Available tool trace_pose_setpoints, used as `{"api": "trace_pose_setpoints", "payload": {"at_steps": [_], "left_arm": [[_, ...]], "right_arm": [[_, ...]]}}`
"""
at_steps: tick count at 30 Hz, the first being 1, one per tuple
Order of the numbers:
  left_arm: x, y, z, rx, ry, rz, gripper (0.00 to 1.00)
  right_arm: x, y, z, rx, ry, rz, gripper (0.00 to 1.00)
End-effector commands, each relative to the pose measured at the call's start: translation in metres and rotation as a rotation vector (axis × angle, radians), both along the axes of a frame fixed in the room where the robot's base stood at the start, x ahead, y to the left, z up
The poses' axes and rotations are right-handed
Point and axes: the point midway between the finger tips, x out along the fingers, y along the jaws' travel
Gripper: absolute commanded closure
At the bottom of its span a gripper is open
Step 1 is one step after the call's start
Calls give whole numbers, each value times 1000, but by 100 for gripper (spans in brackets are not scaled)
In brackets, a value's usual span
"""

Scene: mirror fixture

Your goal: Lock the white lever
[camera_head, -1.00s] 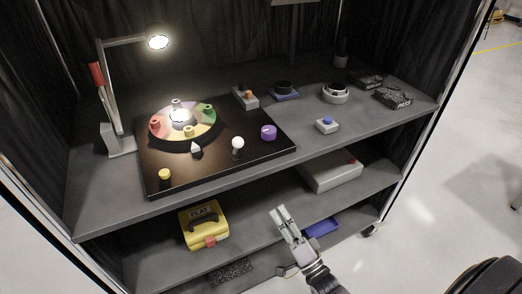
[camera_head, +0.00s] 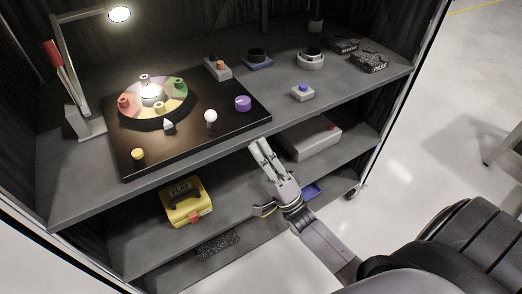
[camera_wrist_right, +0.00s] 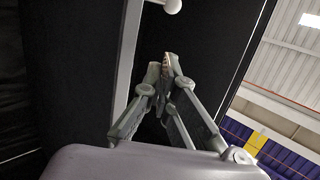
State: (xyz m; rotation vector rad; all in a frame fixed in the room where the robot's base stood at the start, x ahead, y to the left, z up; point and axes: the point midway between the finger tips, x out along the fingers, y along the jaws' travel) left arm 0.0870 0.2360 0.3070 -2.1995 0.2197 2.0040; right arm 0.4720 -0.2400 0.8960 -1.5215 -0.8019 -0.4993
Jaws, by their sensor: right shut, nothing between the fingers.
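A white ball-topped lever (camera_head: 210,116) stands on the dark board (camera_head: 190,150) on the upper shelf. My right gripper (camera_head: 260,146) is shut and empty. In the head view its fingertips show at the shelf's front edge, right of and below the lever, clearly apart from it. In the right wrist view the right gripper's fingers (camera_wrist_right: 166,72) meet at the tips. My left gripper is out of view.
The board also holds a coloured dial (camera_head: 152,101), a yellow button (camera_head: 138,154) and a purple knob (camera_head: 242,103). A lamp (camera_head: 119,14) stands at left. A yellow case (camera_head: 185,200) sits below.

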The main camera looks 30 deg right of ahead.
Motion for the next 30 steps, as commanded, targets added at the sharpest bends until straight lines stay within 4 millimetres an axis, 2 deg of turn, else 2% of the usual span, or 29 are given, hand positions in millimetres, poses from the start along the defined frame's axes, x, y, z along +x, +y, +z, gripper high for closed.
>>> {"api": "trace_pose_setpoints", "payload": {"at_steps": [1,8,12,16,30], "left_arm": [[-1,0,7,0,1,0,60],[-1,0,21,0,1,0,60],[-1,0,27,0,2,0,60],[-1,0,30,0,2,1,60],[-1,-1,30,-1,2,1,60]], "right_arm": [[8,2,14,3,-5,-1,100],[40,11,49,2,-3,-2,100],[47,30,56,3,-1,-1,100],[52,40,59,1,0,-1,100],[53,44,60,-1,2,-1,100]]}}
